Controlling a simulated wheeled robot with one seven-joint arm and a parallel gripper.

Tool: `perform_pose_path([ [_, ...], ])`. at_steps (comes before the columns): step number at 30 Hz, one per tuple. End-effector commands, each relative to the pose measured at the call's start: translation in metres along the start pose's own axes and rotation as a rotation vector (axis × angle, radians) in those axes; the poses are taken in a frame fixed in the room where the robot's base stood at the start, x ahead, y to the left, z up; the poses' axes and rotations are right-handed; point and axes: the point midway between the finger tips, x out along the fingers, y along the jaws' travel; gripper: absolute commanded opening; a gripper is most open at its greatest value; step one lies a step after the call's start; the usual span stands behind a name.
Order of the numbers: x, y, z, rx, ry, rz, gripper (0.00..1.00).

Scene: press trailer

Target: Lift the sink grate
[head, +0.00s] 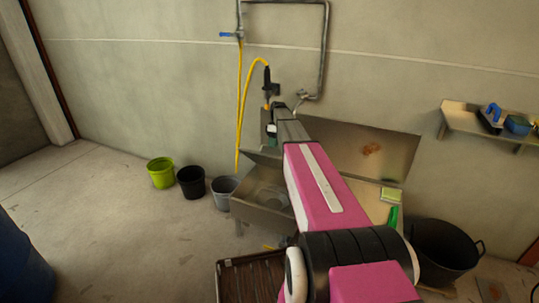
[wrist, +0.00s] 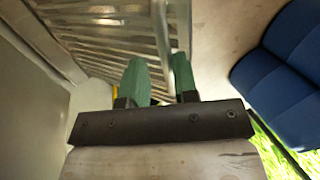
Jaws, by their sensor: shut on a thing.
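The sink grate (wrist: 108,40) is a frame of pale metal bars in the upper left of the wrist view. My gripper (wrist: 160,72) has two green fingertips shut on the bar along the grate's edge, and the slats extend up and left from them. In the head view the metal sink (head: 262,200) stands against the wall, with its basin partly covered by my pink arm. My gripper (head: 272,128) is small there, above the back of the sink, so its hold and the grate's height are hard to tell.
A yellow hose (head: 244,95) hangs close behind my gripper. Lime (head: 160,173), black (head: 190,183) and grey (head: 224,192) buckets stand left of the sink. A large black tub (head: 443,255) stands right. A brown slatted rack (head: 232,283) lies in front.

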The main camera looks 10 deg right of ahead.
Motion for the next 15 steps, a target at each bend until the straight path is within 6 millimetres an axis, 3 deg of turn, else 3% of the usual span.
perform_pose_path([
  [1, -0.003, 0.022, -0.001, 0.007, -0.002, 0.032, 0.0],
  [15, -0.012, 0.032, 0.001, 0.008, -0.005, 0.028, 0.0],
])
